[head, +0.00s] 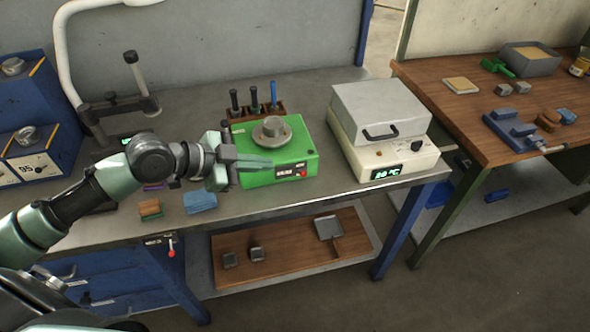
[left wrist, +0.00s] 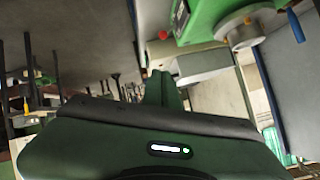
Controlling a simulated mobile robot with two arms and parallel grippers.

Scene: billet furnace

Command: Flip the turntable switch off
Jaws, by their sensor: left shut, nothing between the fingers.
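The turntable is a green box (head: 310,155) with a round grey plate (head: 271,131) on top, standing on the grey workbench. Its front face has a small dark display and a small red switch (head: 303,173) near the right end; I cannot tell the switch's position. My left gripper (head: 268,164) is shut and empty, its fingers pointing right in front of the turntable's front face, left of the switch. In the left wrist view, the fingers (left wrist: 160,82) point toward a small red part (left wrist: 163,35) beside the green body (left wrist: 208,18). My right gripper is not in view.
A cream hot plate (head: 397,165) with a grey lid stands right of the turntable. A tool rack (head: 258,112) stands behind it. Blue (head: 200,202) and brown (head: 150,209) blocks lie near the bench front. A wooden bench (head: 465,105) stands to the right.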

